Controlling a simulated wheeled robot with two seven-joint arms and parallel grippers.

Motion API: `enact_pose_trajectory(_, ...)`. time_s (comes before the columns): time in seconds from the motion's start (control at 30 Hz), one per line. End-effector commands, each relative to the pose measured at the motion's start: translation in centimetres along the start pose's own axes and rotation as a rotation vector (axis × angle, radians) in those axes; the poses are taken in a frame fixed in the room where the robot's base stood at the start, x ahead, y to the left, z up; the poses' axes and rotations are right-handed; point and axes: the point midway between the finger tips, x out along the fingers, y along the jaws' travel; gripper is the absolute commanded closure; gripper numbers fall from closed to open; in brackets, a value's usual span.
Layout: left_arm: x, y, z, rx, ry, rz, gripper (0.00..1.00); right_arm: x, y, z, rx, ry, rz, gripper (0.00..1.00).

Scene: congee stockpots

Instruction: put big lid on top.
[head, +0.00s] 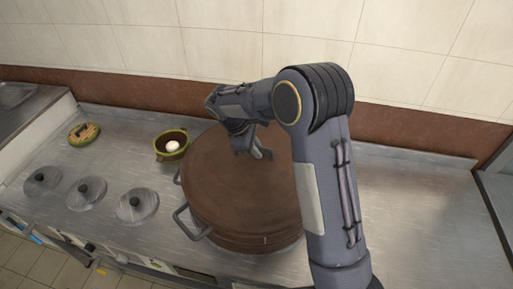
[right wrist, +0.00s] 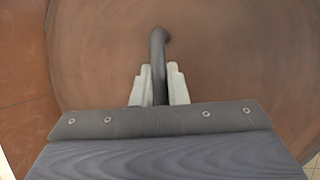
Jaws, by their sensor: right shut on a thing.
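The big lid (head: 225,185) is a wide round brown disc lying over the top of the big stockpot (head: 250,241), which has side handles. From above, the lid appears roughly lined up with the pot's rim. My right gripper (head: 254,153) is over the lid near its middle and is shut on the lid's dark handle. In the right wrist view the dark handle (right wrist: 159,48) stands between the two fingers, with the brown lid face (right wrist: 225,65) filling the background. I cannot tell whether the lid's edge is fully seated all round; my arm hides its right side. My left gripper is out of view.
Three small metal lids (head: 137,202) with black knobs sit on the steel counter at the left. A round green-and-tan item (head: 84,134) lies at the back left. The counter (head: 425,215) at right is clear.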

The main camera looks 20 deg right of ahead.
Motion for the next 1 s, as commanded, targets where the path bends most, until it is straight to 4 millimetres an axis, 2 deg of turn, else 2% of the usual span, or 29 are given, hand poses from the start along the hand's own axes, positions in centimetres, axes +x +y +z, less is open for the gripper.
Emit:
enact_pose_trajectory(0.43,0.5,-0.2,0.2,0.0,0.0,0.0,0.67,0.7,-0.1,-0.3,0.001,0.001,0.002,1.0)
enact_pose_trajectory(0.47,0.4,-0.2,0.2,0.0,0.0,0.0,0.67,0.7,-0.1,-0.3,0.001,0.001,0.002,0.85)
enact_pose_trajectory(0.53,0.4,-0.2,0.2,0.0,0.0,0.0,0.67,0.7,-0.1,-0.3,0.001,0.001,0.002,0.78)
enact_pose_trajectory(0.8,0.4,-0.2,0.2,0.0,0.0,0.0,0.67,0.8,-0.2,-0.3,0.0,-0.001,-0.001,0.78)
enact_pose_trajectory(1.0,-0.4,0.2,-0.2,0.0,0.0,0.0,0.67,-0.3,-0.1,-0.2,0.0,0.0,0.0,0.78)
